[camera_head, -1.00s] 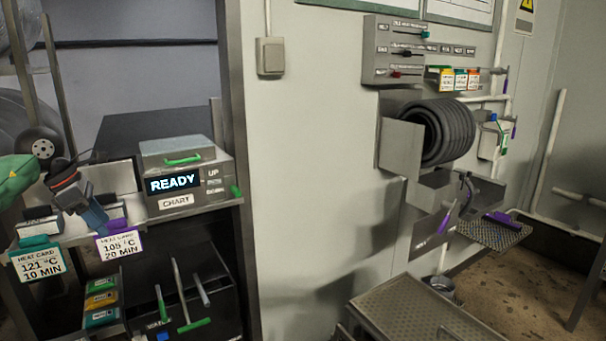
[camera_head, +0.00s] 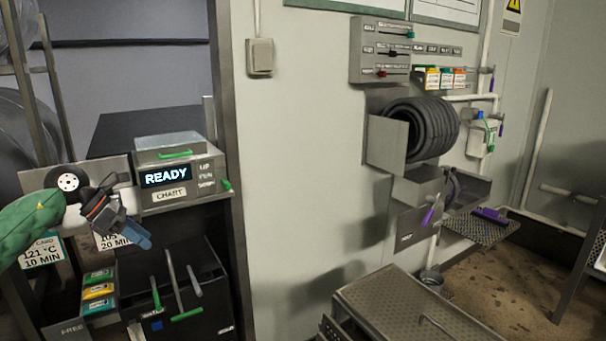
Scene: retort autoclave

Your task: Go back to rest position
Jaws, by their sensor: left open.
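My left gripper (camera_head: 140,238) is at the left, on the end of my green left arm. It is open, with nothing seen between its fingers. It is in front of the shelf with the heat cards and partly hides them. The 121 °C heat card (camera_head: 42,254) and the 20 MIN heat card (camera_head: 113,243) hang from the shelf edge behind it. My right gripper is not in view.
A chart box (camera_head: 166,178) reading READY stands right of my left gripper. Below are coloured boxes (camera_head: 97,291) and green-handled tools (camera_head: 186,314). A coiled hose (camera_head: 425,128) hangs on the wall. A perforated metal box (camera_head: 415,310) stands at the lower right.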

